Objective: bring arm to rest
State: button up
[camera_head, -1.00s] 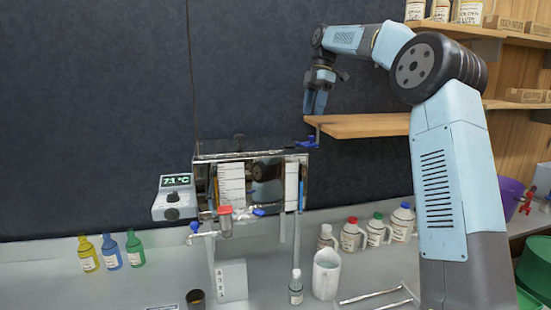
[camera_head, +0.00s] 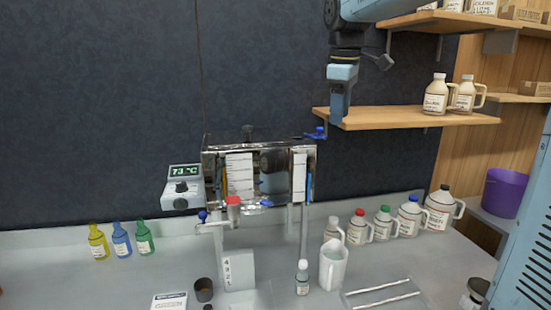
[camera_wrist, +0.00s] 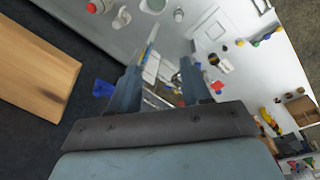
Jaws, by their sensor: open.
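My gripper (camera_head: 339,116) points down at the upper right in the head view, in front of the left end of a wooden shelf. In the wrist view its two fingers (camera_wrist: 160,88) stand apart with nothing held between them. The steel evaporator (camera_head: 272,178) stands to the lower left of my gripper in the head view. It also shows beyond and between the fingers in the wrist view (camera_wrist: 165,75). A blue valve handle (camera_head: 316,133) sits at its top right corner, close to my gripper in the picture. My arm comes down from the top edge.
The wooden shelf (camera_head: 420,118) holds two jugs and is close to my gripper; it also shows in the wrist view (camera_wrist: 35,70). A thermometer box (camera_head: 182,190) hangs left of the evaporator. Several jugs, a white pitcher (camera_head: 333,268) and small bottles stand on the bench. The dark wall is bare at left.

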jog(key=s+d+f+m+t, duration=0.1)
jog(key=s+d+f+m, duration=0.1)
jog(key=s+f+m, duration=0.2)
jog(key=s+d+f+m+t, duration=0.1)
jog(key=s+d+f+m, duration=0.2)
jog(key=s, duration=0.8)
jog(key=s+d+f+m+t, duration=0.2)
jog(key=s+d+f+m, duration=0.1)
jog(key=s+f+m, duration=0.2)
jog(key=s+f, duration=0.1)
jog(key=s, duration=0.1)
jog(key=shift+s+d+f, duration=0.25)
jog(key=shift+s+f, duration=0.1)
